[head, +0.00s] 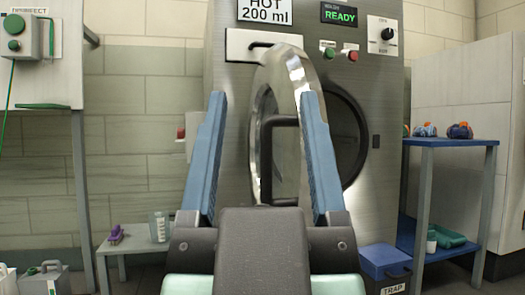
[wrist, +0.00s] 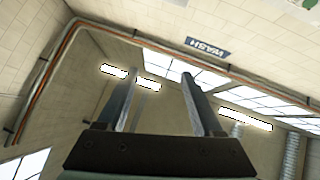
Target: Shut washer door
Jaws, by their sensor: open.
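The washer (head: 385,85) is a large steel machine in the middle of the head view, with a green READY display (head: 339,14). Its round door (head: 292,75) stands open, swung out toward me and seen partly edge-on, with a dark handle (head: 267,150) on it. The dark round opening (head: 345,140) shows to the right of the door. My gripper (head: 262,98) is open and empty, its two blue fingers raised on either side of the door in the picture. I cannot tell whether it touches the door. The wrist view shows the fingers (wrist: 157,90) against walls and ceiling.
A blue table (head: 455,142) with colourful bundles (head: 459,130) stands at the right. A blue TRAP box (head: 385,265) sits low in front of the washer. A low bench (head: 135,243) with a purple brush (head: 116,234) and a container is at the left.

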